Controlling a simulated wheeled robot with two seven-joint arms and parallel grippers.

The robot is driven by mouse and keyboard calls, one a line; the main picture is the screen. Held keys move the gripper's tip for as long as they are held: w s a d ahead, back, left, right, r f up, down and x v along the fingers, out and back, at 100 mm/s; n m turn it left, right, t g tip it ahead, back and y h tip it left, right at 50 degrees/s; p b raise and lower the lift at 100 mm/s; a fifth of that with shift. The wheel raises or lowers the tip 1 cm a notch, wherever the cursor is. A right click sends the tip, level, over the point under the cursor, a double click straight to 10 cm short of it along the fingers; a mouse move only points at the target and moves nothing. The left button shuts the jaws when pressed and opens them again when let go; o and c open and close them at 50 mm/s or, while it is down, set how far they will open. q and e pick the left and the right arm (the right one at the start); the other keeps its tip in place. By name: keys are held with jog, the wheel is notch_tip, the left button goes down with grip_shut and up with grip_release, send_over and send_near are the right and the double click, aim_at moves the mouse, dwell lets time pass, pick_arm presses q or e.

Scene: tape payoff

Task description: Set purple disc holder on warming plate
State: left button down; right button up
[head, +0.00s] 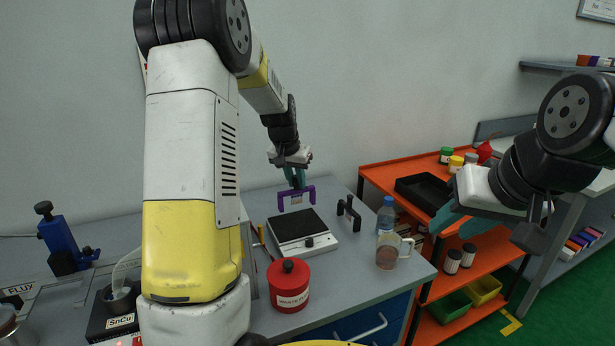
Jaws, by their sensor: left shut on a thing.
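The purple disc holder (283,201) is a small bracket-shaped frame near the middle of the head view. My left gripper (295,184) points down and is shut on its upper part. The warming plate (318,246) is a pale box with a black square top and a small knob on its front. The holder appears at the plate's back edge in the picture; I cannot tell how high it is or whether it touches. My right gripper (462,222) is far to the right, in front of the orange cart, and its finger gap is unclear.
A red lidded jar (289,291) stands in front of the plate. A black handled stand (348,214), a bottle (386,215) and a glass mug (388,252) stand to its right. A blue device (62,240) is at far left. The orange cart (377,172) is at right.

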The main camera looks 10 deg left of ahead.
aim_at(295, 192)
pick_arm(q)
jog(key=shift+f, duration=2.7)
jog(key=shift+f, duration=0.35)
jog(key=c, duration=0.6)
grip_release()
jog(key=shift+c, duration=0.2)
jog(key=shift+s+r, duration=0.1)
jog(key=shift+r, duration=3.4)
